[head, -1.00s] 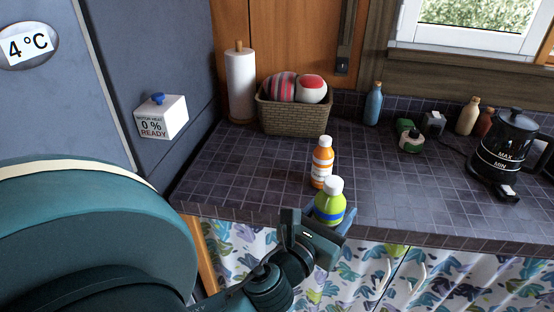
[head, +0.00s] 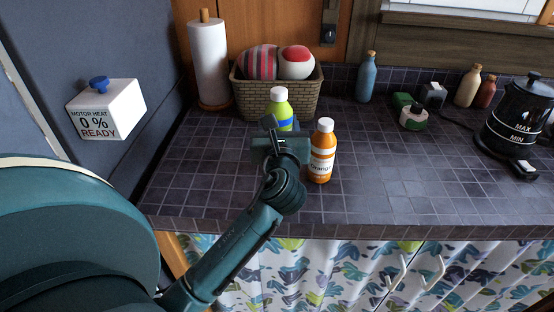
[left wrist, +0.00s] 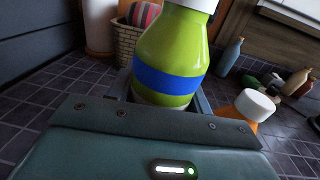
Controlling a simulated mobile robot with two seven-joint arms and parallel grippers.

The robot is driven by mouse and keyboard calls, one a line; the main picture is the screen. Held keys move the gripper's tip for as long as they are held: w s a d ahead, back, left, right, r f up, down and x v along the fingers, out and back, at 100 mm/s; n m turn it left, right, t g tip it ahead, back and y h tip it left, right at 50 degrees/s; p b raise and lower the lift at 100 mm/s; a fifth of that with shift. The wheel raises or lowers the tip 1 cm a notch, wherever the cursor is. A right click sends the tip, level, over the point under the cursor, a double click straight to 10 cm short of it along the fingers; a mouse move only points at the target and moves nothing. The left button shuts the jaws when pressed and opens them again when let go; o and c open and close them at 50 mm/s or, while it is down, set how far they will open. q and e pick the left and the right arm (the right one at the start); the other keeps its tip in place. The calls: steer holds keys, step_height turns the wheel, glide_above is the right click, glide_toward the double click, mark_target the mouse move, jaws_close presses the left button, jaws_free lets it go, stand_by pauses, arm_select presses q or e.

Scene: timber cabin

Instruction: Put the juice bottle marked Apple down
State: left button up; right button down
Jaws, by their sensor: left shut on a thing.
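A green bottle (head: 281,112) with a white cap and a blue band is in my left gripper (head: 275,138), over the tiled counter in front of the basket. It also shows upright between the fingers in the left wrist view (left wrist: 172,60). No Apple lettering is readable on the side that shows. The gripper hides the bottle's lower part, so I cannot tell whether its base touches the counter. An orange bottle (head: 321,155) marked Orange stands on the counter just right of the gripper. My right gripper is not in view.
A wicker basket (head: 262,101) with round striped and red-white things stands behind. A paper towel roll (head: 209,62) is at its left. A blue bottle (head: 367,78), a green device (head: 413,117) and a black kettle (head: 512,122) are farther right. Counter (head: 400,185) right of the orange bottle is clear.

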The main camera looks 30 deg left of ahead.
arm_select(q)
step_height(320, 180, down, 7)
steer(key=shift+r+b, duration=0.2)
steer(key=shift+b, duration=0.55)
steer(key=shift+f, duration=0.1)
steer(key=o, duration=1.3)
